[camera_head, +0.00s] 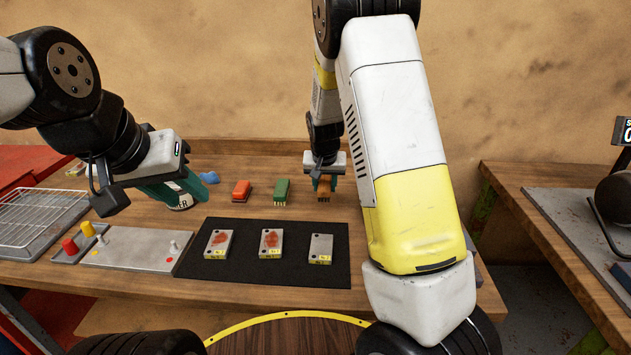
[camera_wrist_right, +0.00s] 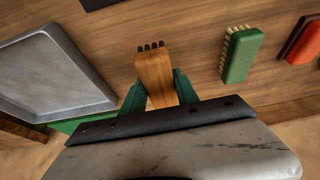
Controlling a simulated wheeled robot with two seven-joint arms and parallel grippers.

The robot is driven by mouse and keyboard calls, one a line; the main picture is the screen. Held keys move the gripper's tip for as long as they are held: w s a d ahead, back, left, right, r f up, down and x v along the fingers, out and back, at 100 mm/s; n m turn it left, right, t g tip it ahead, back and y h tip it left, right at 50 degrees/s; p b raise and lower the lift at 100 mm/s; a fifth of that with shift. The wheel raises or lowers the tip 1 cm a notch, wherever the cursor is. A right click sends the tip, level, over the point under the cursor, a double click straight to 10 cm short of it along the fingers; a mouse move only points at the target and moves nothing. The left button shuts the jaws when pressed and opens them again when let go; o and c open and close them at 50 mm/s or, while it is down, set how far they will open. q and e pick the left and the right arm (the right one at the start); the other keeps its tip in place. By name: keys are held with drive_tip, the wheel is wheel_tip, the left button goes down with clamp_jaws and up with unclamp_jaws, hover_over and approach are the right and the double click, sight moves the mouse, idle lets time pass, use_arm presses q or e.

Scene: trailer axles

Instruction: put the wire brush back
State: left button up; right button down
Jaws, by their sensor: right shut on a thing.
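The wire brush (camera_head: 324,187) has a wooden body and dark bristles. My right gripper (camera_head: 323,178) is shut on it, with the bristles down close above or on the bench's back part; I cannot tell whether they touch. In the right wrist view the wire brush (camera_wrist_right: 154,76) sits between the teal fingers of my right gripper (camera_wrist_right: 160,92). My left gripper (camera_head: 181,190) is at the left, its teal fingers apart, close to a round labelled tin (camera_head: 181,205). The fingers partly hide the tin.
A green brush (camera_head: 281,189) and a red block (camera_head: 241,189) stand left of the wire brush. A black mat (camera_head: 190,262) with three metal blocks lies in front. A grey tray (camera_wrist_right: 52,72) shows in the right wrist view.

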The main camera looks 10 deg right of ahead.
drive_tip(key=shift+w, duration=1.15)
drive_tip(key=shift+w+d+f, duration=0.1)
drive_tip(key=shift+w+f, duration=0.15)
drive_tip(key=shift+f, duration=1.6)
drive_tip(key=shift+f, duration=0.15)
drive_tip(key=c, duration=0.9)
unclamp_jaws()
